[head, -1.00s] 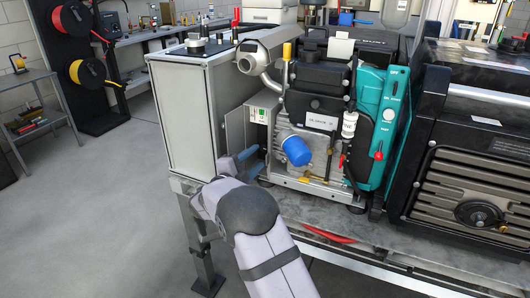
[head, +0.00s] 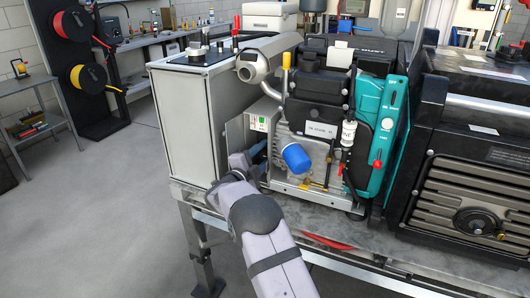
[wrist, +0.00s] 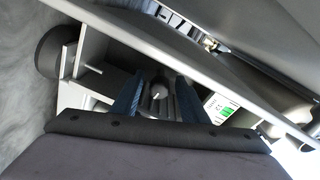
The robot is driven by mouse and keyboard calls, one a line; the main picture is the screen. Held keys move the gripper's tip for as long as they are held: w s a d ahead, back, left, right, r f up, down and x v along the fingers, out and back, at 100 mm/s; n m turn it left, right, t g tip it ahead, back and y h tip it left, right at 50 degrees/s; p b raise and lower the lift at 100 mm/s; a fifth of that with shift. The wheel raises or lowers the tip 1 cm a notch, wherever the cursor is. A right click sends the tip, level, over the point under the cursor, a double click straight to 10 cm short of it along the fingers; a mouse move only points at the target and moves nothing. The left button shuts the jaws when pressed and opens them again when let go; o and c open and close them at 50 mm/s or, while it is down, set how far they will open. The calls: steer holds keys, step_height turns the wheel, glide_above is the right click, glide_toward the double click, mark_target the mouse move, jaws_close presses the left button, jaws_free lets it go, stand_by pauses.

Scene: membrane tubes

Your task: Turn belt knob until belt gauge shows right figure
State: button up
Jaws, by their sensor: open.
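A small grey knob (wrist: 159,93) with a pale pointer mark shows in the wrist view, between the two blue fingers of my gripper (wrist: 159,82). The fingers are apart, one on each side of it; I cannot tell whether they touch it. A small white panel with a green patch (wrist: 228,112), which may be the belt gauge, is right of the right finger. It also shows in the head view (head: 258,124), but its figure is too small to read. In the head view my gripper (head: 258,152) is at the machine's left front, below this panel, and hides the knob.
A tall grey cabinet (head: 180,125) stands close on the left of my gripper. A blue cylinder (head: 296,157), yellow-handled parts and a teal housing (head: 376,135) are to the right. A pale plate edge (wrist: 200,55) runs diagonally past the fingers. The bench's front edge lies under my arm.

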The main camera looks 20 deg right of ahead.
steer(key=shift+w+d, duration=0.25)
steer(key=shift+c, duration=0.2)
jaws_close()
steer(key=shift+f+b, duration=0.15)
steer(key=shift+b, duration=0.2)
